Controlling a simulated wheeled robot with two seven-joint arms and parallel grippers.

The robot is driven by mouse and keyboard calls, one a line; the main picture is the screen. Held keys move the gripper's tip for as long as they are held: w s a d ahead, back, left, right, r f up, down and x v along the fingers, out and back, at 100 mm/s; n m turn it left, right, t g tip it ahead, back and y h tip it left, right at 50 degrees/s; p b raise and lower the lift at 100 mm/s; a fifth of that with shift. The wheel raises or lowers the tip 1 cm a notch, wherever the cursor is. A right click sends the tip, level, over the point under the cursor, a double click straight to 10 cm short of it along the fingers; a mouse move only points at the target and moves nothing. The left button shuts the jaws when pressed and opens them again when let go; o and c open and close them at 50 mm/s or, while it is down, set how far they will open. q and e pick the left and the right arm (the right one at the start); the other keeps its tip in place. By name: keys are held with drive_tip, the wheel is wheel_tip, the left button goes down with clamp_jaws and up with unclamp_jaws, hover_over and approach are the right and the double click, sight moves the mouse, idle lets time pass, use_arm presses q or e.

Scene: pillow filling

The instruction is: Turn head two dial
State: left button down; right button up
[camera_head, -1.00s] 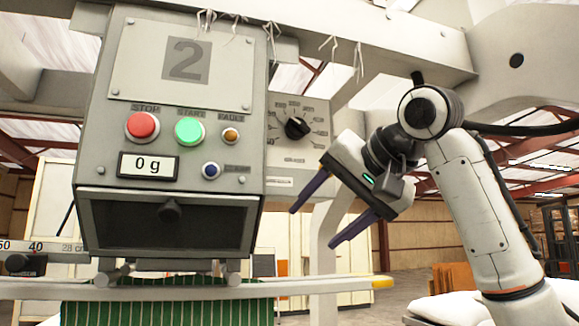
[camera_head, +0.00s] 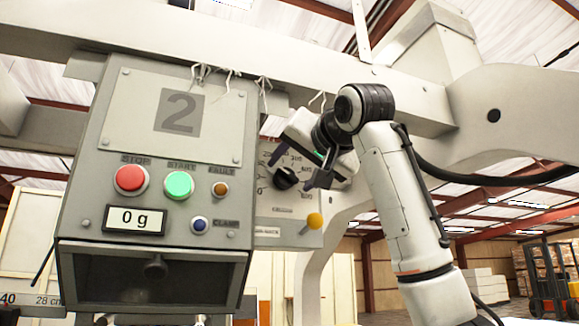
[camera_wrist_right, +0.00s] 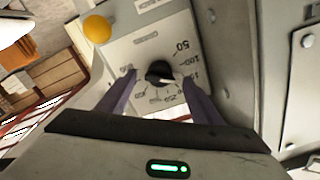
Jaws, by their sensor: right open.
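The head two panel (camera_head: 180,106) carries a large "2" and fills the left of the head view. Its black dial knob (camera_head: 284,178) sits on a light side plate with a numbered scale. In the right wrist view the knob (camera_wrist_right: 158,72) lies between my fingers, its white pointer aimed right. My right gripper (camera_head: 291,172) is open at the dial, one finger on each side of the knob; contact cannot be told. In the wrist view my right gripper (camera_wrist_right: 160,78) shows both purple fingers apart. My left gripper is out of view.
The panel has a red stop button (camera_head: 131,180), a green start button (camera_head: 179,186) and a display (camera_head: 135,219) reading 0 g. A beam (camera_head: 330,75) runs above my right gripper.

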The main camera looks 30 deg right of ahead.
sight(286, 177)
drive_tip(key=shift+x, duration=1.1)
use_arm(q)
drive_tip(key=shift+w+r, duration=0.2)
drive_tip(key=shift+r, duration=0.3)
use_arm(e)
drive_tip(key=shift+c, duration=0.2)
drive_tip(key=c, duration=1)
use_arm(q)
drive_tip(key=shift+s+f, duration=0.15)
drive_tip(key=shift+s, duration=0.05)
use_arm(e)
drive_tip(key=shift+f, duration=0.1)
drive_tip(key=shift+a+m, duration=0.1)
drive_tip(key=shift+m, duration=1.1)
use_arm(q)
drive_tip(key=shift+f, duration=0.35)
use_arm(e)
drive_tip(key=shift+m, duration=1.7)
